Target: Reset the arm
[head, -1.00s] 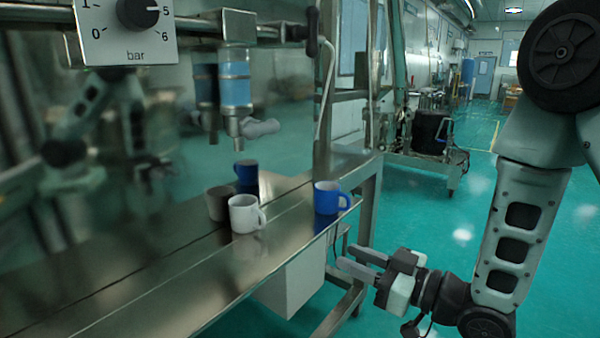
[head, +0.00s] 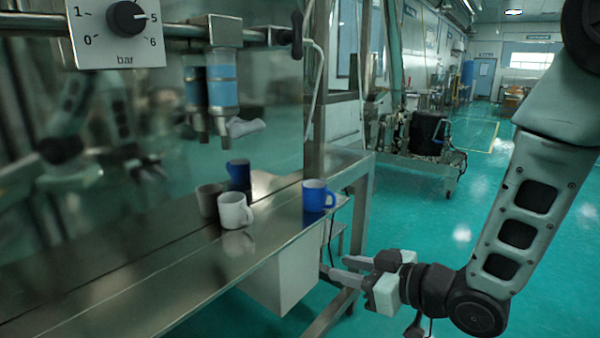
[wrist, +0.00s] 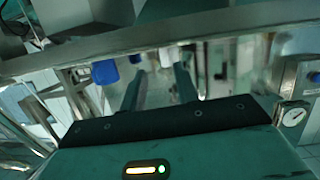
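My gripper (head: 335,269) is in the lower middle of the head view, to the right of the steel table and below its top. Its two fingers point left and stand apart, with nothing visible between them. In the wrist view, the two fingers (wrist: 158,88) are also parted, with a gap between them. My arm comes down from the upper right of the head view, bent at the elbow.
A steel table (head: 160,265) carries a white mug (head: 234,211) and a blue mug (head: 315,197) near its right end. A white box (head: 285,275) is under the table, left of my gripper. Green floor (head: 430,215) is open behind.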

